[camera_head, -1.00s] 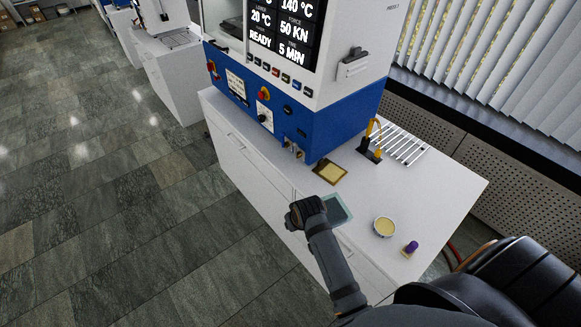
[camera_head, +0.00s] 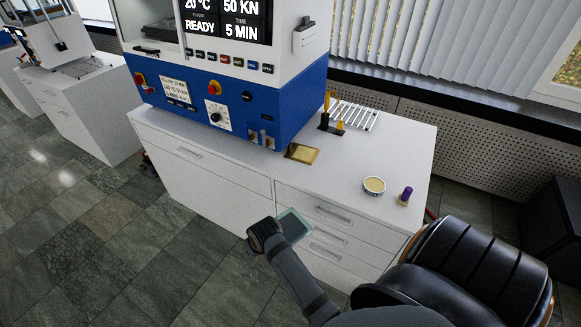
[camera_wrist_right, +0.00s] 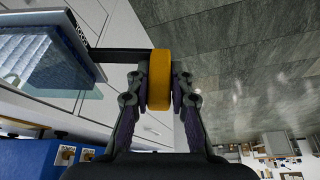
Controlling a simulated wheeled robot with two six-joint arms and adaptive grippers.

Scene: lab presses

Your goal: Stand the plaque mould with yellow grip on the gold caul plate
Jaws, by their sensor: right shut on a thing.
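The plaque mould (camera_head: 294,225) is a flat, glassy blue-green plate held in front of the drawers, off the bench. In the right wrist view the mould (camera_wrist_right: 45,60) is at upper left, joined by a dark bar to its yellow grip (camera_wrist_right: 159,80). My right gripper (camera_wrist_right: 159,92) is shut on that yellow grip; in the head view the gripper (camera_head: 264,233) is at the mould's left. The gold caul plate (camera_head: 302,153) lies flat on the bench by the blue press, apart from the mould. My left gripper is out of view.
The blue and white press (camera_head: 225,100) stands on the white bench (camera_head: 335,170). Behind the plate are a dark holder with yellow-handled items (camera_head: 340,128) and a metal rack (camera_head: 358,115). A round tub (camera_head: 374,186) and a purple-knobbed stamp (camera_head: 405,196) stand at right.

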